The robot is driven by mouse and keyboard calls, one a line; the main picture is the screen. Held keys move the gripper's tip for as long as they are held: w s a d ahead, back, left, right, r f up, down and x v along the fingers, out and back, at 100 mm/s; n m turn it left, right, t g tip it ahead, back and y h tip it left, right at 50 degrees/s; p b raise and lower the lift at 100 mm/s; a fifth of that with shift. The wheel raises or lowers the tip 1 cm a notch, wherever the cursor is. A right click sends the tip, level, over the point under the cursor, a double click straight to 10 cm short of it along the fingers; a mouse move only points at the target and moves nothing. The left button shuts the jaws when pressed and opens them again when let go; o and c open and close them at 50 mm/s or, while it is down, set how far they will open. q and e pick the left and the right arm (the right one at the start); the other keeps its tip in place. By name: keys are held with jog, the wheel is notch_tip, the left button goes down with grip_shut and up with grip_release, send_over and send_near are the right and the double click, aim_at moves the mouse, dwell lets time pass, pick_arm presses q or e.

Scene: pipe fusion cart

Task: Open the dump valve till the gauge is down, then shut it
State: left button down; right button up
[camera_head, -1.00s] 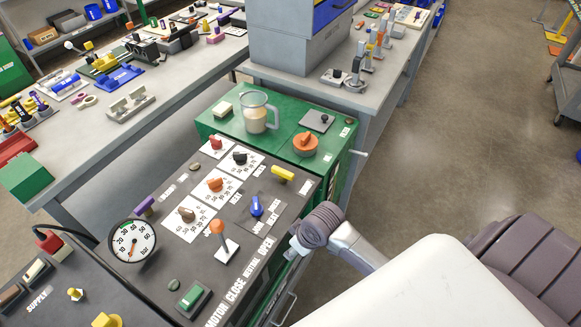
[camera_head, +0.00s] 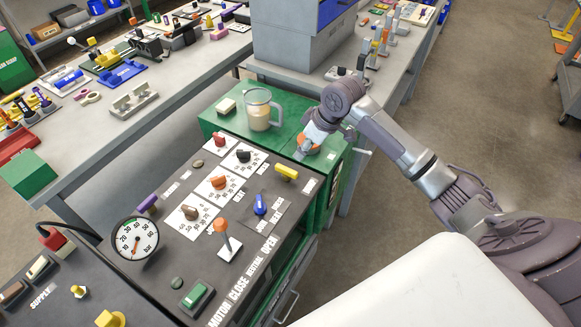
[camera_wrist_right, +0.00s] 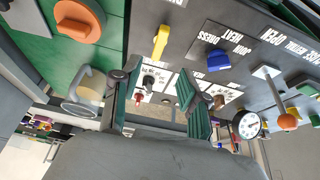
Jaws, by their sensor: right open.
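The round pressure gauge (camera_head: 136,238) sits at the left of the dark panel, its orange needle pointing downward; I cannot read the exact value. It also shows in the right wrist view (camera_wrist_right: 246,124). A yellow handle (camera_head: 286,172) is at the panel's far right corner and also shows in the right wrist view (camera_wrist_right: 160,42). I cannot read which control is labelled as the dump valve. My right gripper (camera_head: 308,146) is above the panel's far edge, partly hiding an orange knob (camera_wrist_right: 78,20). In the right wrist view its fingers (camera_wrist_right: 155,88) are apart and empty. My left gripper is not in view.
The panel carries a blue selector (camera_head: 260,205), an orange-topped lever (camera_head: 222,228), a green button (camera_head: 196,296) and several dial knobs. A jug (camera_head: 259,110) stands on the green cabinet (camera_head: 211,122) beyond the panel. A grey bench (camera_head: 140,135) is at left.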

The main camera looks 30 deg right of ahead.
aim_at(289, 170)
jog(key=p+x, duration=0.1)
jog(key=x, duration=1.1)
jog(key=shift+f, duration=0.15)
grip_shut()
